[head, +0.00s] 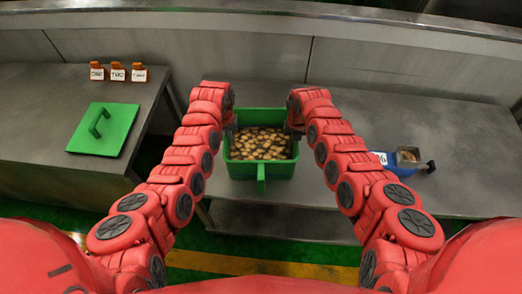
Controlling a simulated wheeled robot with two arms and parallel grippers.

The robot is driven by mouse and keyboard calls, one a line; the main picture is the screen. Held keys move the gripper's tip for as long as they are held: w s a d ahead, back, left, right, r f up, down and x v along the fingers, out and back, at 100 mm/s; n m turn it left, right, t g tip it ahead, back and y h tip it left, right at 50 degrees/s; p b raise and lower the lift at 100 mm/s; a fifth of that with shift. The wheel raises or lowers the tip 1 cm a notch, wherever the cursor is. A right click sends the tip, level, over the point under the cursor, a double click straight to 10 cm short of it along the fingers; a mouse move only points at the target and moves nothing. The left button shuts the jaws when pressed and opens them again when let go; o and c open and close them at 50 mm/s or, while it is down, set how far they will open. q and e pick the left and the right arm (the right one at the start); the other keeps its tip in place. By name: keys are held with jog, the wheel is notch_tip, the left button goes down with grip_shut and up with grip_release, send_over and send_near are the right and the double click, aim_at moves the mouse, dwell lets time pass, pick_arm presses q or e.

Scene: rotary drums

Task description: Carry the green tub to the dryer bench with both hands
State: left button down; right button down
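The green tub (262,168) is in the middle of the head view, filled with many brown, rounded pieces. It looks upright, over the front part of the right-hand grey bench (350,130); I cannot tell whether it rests on it. A green handle sticks out at its near side. My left gripper (231,124) is at the tub's left rim and my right gripper (294,128) is at its right rim. The fingers are small, dark and mostly hidden by my wrists, so their closure on the tub does not show.
A green lid (103,129) with a handle lies on the left bench (45,118). Several small orange-and-white labelled markers (117,72) stand behind it. A blue device with a metal cup (408,157) sits right of my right arm. A gap with green floor separates the benches.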

pick_arm(q)
jog(key=shift+r, duration=0.15)
pick_arm(e)
jog(key=shift+r, duration=0.1)
